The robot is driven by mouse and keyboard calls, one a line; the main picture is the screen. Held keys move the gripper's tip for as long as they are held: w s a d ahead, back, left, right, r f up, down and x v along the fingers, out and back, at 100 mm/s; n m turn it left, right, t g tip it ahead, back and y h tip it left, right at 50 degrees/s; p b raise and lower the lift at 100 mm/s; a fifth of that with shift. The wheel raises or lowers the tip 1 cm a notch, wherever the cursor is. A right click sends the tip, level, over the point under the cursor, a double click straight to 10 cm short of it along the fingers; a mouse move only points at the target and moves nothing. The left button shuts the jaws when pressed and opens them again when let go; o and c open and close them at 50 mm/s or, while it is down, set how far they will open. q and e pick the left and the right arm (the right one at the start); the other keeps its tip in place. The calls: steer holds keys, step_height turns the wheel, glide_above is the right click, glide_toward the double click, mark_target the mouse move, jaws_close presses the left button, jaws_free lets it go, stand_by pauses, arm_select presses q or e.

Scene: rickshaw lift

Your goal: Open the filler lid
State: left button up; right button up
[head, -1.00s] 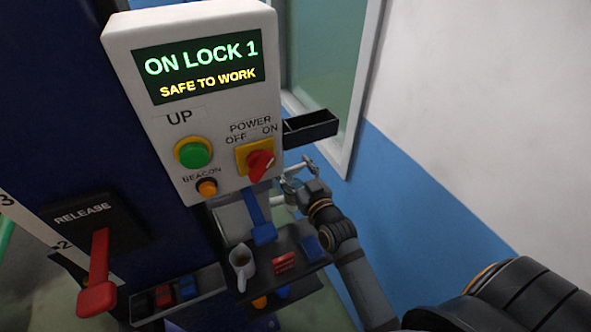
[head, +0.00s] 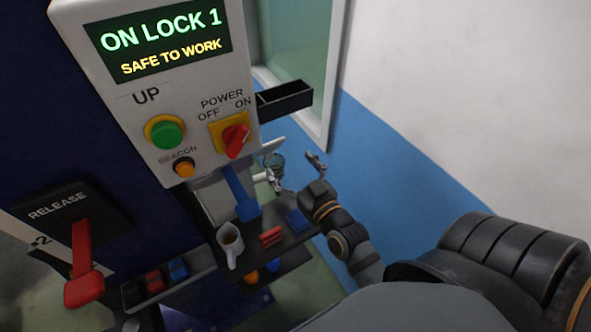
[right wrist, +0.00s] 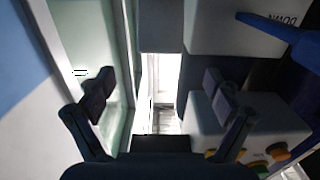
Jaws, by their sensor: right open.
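My right gripper (head: 294,168) is open and empty behind the control box in the head view, with its two fingers spread. A small dark round thing (head: 272,160) shows just behind its left finger. I cannot tell whether this is the filler lid, or whether the finger touches it. In the right wrist view the open fingers of my right gripper (right wrist: 155,92) frame a bright gap between a greenish window and grey boxes. No filler lid can be made out there. My left gripper is out of view.
The control box (head: 112,98) reads "ON LOCK 1, SAFE TO WORK". A red release lever (head: 84,262) is at left. A tray (head: 290,240) holds a mug (head: 230,244) and small red and blue items. A black open holder (head: 284,98) juts out near the blue-and-white wall (head: 420,165).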

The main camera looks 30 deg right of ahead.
steer(key=shift+s, duration=1.35)
